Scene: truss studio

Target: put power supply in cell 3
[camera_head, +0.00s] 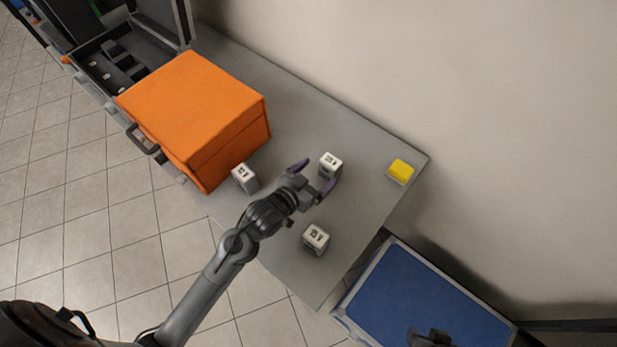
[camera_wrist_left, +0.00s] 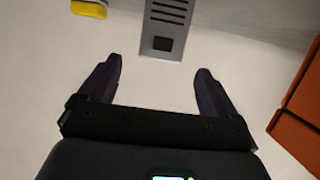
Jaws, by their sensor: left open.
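Several small grey boxes with white tops and dark print, which look like power supplies, stand on the grey table (camera_head: 362,205). One power supply (camera_head: 330,162) is just ahead of my left gripper (camera_head: 315,175), another (camera_head: 244,177) stands by the orange box, and a third (camera_head: 316,239) is nearer the front edge. The print is too small to read surely. My left gripper is open and empty. In the left wrist view, a slotted grey power supply (camera_wrist_left: 168,28) lies beyond the gap between my fingertips (camera_wrist_left: 160,65). The open case (camera_head: 118,62) at upper left has dark compartments; its cell numbers cannot be read.
A large orange box (camera_head: 195,105) stands between the case and the power supplies. A yellow-topped block (camera_head: 400,170) is near the table's right end. A blue-topped surface (camera_head: 435,295) lies beyond, with an unclear dark object (camera_head: 428,338) at the picture's bottom edge. A wall rises behind the table.

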